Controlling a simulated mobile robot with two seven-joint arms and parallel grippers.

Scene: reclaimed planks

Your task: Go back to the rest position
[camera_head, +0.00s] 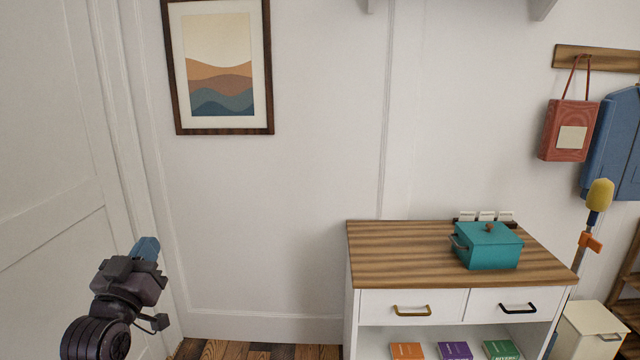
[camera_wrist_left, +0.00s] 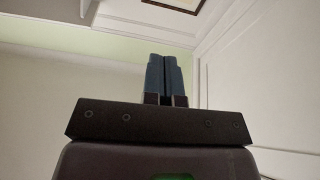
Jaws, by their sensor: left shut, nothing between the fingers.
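My left gripper (camera_head: 147,248) is at the lower left of the head view, raised in front of the white door and wall, well left of the cabinet. Its two blue fingers are together in the left wrist view (camera_wrist_left: 166,78), with nothing between them. It touches nothing that I can see. My right gripper is in neither view.
A white cabinet with a wooden top (camera_head: 400,250) stands at the lower right, with a teal lidded pot (camera_head: 488,246) on it. A white door (camera_head: 50,180) is at the left. A framed picture (camera_head: 218,65) hangs on the wall. Between door and cabinet is bare wall.

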